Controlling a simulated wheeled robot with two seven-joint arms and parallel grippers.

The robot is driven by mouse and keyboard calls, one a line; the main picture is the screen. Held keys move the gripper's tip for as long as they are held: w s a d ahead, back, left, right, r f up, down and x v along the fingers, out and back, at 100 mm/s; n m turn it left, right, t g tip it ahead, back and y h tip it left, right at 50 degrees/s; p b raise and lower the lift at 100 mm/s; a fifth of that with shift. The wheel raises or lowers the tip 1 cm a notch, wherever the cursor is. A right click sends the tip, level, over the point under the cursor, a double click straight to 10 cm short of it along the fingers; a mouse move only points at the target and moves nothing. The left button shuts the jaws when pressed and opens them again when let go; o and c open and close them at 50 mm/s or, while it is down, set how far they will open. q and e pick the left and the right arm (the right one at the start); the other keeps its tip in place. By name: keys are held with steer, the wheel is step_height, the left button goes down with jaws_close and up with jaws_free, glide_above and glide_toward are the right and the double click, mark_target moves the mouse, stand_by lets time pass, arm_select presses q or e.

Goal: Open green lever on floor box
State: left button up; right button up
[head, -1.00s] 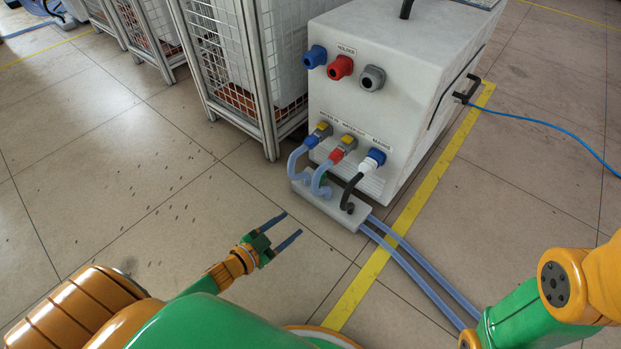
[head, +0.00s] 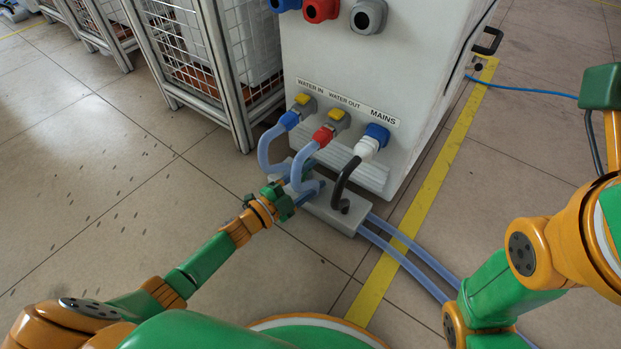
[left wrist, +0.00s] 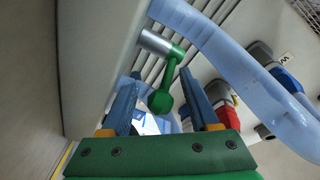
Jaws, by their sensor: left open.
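The grey floor box (head: 340,214) lies on the floor at the foot of the white heater cabinet, with hoses running into it. Its green lever (left wrist: 166,92) shows in the left wrist view, a round-ended handle on a metal stub. In the head view I cannot make the lever out behind my gripper and the hoses. My left gripper (left wrist: 160,78) is open, with one blue finger on each side of the lever's handle. I cannot tell whether either finger touches it. In the head view the left gripper (head: 306,186) is at the box's left end. My right gripper is not in view.
The cabinet (head: 350,75) stands just behind the box. Light blue hoses (head: 268,152) and a black mains cable (head: 341,182) curve down close to my left gripper. A wire cage (head: 215,60) stands at left. Floor at left is clear.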

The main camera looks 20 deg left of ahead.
arm_select(q)
jaws_close()
steer(key=shift+a, duration=0.1)
stand_by(1.2)
